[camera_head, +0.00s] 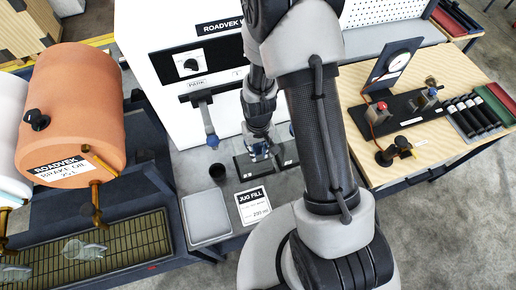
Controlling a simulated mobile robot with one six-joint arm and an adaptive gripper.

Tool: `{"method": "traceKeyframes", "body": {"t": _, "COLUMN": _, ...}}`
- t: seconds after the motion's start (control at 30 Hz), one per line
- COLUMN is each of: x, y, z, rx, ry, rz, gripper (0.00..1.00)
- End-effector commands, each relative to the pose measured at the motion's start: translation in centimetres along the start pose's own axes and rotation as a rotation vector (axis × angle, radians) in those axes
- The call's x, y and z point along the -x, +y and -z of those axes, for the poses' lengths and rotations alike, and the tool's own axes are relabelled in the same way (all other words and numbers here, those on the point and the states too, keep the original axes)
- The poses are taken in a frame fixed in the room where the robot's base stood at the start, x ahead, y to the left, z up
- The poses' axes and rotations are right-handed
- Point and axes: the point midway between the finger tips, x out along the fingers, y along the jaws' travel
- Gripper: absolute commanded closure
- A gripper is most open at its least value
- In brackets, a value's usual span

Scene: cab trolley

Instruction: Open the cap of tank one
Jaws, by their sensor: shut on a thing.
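An orange tank (75,95) labelled as brake oil lies at the left, with a black knob-like cap (37,120) on its side and a brass tap (97,200) below. A white tank (9,125) is partly cut off at the left edge. Which one is tank one, I cannot tell. My gripper (259,147) points down near the middle, far to the right of both tanks. It is shut on a small clear, bluish thing (258,153), mostly hidden by the fingers, at a black stand (244,166). Whether that thing touches the stand is unclear.
Clear jugs (84,250) sit on the drip grate (130,242) under the tanks. A black cup (217,172), grey tray (208,217) and jug-fill card (254,205) lie nearby. A wooden bench (440,70) holds a gauge.

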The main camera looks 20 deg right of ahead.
Motion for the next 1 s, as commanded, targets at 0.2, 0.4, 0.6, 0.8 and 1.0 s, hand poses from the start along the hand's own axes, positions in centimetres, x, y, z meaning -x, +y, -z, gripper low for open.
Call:
{"method": "traceKeyframes", "body": {"t": 0.2, "x": 0.0, "y": 0.0, "z": 0.0, "rx": 0.000, "ry": 0.001, "rz": 0.000, "gripper": 0.98}}
{"method": "traceKeyframes", "body": {"t": 0.4, "x": 0.0, "y": 0.0, "z": 0.0, "rx": 0.000, "ry": 0.001, "rz": 0.000, "gripper": 1.00}}
{"method": "traceKeyframes", "body": {"t": 0.6, "x": 0.0, "y": 0.0, "z": 0.1, "rx": 0.000, "ry": 0.001, "rz": 0.000, "gripper": 1.00}}
{"method": "traceKeyframes", "body": {"t": 0.8, "x": 0.3, "y": 0.0, "z": 0.5, "rx": 0.000, "ry": -0.018, "rz": 0.000, "gripper": 1.00}}
{"method": "traceKeyframes", "body": {"t": 1.0, "x": 1.0, "y": 0.0, "z": 1.9, "rx": 0.000, "ry": -0.099, "rz": 0.000, "gripper": 1.00}}
